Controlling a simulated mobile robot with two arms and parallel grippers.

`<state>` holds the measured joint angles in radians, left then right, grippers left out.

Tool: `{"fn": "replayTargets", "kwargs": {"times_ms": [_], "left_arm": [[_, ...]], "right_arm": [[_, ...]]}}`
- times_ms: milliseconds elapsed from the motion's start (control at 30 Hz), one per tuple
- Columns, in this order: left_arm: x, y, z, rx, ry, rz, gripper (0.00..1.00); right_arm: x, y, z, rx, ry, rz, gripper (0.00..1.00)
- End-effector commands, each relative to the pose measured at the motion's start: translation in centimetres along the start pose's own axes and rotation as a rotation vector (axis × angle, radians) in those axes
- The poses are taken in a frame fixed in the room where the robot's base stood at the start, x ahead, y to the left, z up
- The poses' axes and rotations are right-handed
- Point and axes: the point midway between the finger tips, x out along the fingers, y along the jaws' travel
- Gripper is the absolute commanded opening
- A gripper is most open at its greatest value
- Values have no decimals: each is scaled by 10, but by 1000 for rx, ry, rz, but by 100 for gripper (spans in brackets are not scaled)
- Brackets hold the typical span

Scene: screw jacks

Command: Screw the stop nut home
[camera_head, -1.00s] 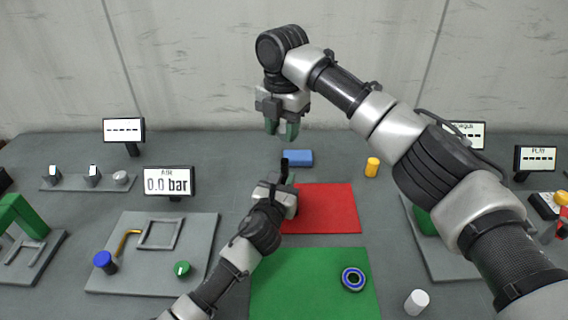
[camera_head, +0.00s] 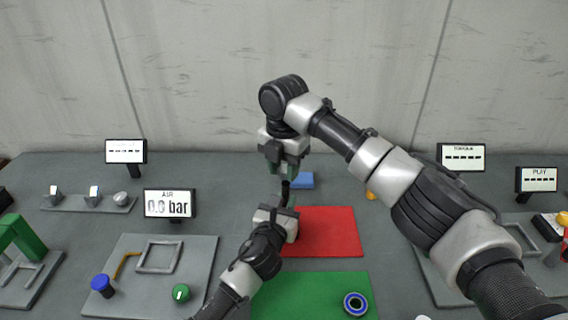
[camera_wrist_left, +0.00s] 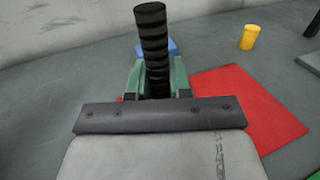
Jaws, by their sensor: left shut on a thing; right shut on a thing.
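My left gripper (camera_head: 284,204) is shut on a black threaded screw (camera_head: 285,190) and holds it upright, above the table. In the left wrist view the screw (camera_wrist_left: 152,50) stands between the green fingers, and its ridged upper part sticks up free. No nut shows on that part. My right gripper (camera_head: 286,167) points down just above the top of the screw, its green fingers close to it. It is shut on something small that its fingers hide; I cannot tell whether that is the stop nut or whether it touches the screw.
A red mat (camera_head: 330,232) lies beside my left gripper, a green mat (camera_head: 300,298) in front. A blue-rimmed ring (camera_head: 355,303) lies on the green mat. A blue block (camera_head: 302,181) and a yellow cylinder (camera_head: 370,194) stand behind. A grey fixture board (camera_head: 205,262) is at left.

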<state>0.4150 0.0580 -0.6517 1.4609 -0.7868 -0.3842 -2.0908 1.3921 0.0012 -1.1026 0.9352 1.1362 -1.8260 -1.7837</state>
Motion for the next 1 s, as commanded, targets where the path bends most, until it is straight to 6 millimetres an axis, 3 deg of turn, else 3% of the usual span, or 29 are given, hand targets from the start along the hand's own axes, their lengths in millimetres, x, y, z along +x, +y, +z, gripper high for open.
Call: {"fn": "replayTargets", "kwargs": {"times_ms": [1000], "left_arm": [[0,0,-1,0,2,0,0]], "right_arm": [[14,0,0,0,1,1,13]]}}
